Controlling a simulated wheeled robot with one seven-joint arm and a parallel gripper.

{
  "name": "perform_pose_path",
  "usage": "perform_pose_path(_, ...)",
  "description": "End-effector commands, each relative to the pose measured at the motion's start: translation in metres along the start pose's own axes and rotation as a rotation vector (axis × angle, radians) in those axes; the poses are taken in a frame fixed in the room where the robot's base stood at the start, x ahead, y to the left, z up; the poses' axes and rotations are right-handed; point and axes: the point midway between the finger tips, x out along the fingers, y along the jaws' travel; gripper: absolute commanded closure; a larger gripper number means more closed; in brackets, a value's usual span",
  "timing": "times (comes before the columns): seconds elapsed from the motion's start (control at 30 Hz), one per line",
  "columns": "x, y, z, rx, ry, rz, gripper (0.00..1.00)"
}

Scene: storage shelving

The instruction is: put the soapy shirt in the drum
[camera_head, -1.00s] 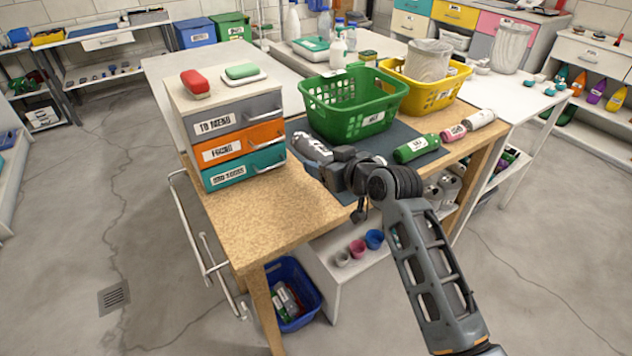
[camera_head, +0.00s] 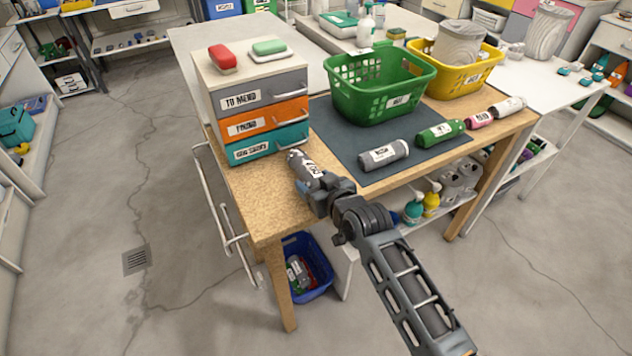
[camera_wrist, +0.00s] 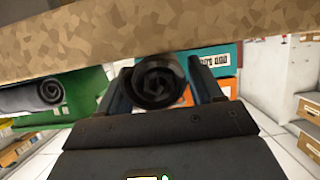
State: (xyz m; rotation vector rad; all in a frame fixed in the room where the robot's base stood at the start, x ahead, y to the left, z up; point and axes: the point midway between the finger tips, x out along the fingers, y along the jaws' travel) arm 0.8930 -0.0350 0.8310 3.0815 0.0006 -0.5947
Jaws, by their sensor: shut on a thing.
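My gripper (camera_head: 314,184) is shut on a rolled dark grey cloth (camera_head: 303,168) with a white label too small to read surely. It is over the bare wood at the left of the workbench, in front of the drawer unit. The wrist view shows the roll's spiral end (camera_wrist: 158,80) between the two fingers. I cannot tell whether the roll touches the bench. Pale grey ribbed cylinders, which may be drums, are in view: one (camera_head: 460,42) by the yellow basket and one (camera_head: 549,30) on the right table. Which is the drum is unclear.
A green basket (camera_head: 380,85) and yellow basket (camera_head: 472,76) stand behind. The drawer unit (camera_head: 255,100) is close behind the held roll.

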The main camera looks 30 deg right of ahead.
Motion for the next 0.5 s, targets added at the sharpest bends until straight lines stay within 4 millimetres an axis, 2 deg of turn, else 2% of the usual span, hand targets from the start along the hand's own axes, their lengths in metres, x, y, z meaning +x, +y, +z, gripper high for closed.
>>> perform_pose_path(0.07,0.0,0.0002,0.0004,0.0,-0.001,0.0,0.7)
perform_pose_path(0.1,0.0,0.0002,0.0012,0.0,-0.003,0.0,0.33)
perform_pose_path(0.37,-0.0001,0.0004,0.0008,0.001,-0.002,0.0,0.09)
perform_pose_path(0.5,-0.0001,0.0004,0.0006,0.001,-0.002,0.0,0.09)
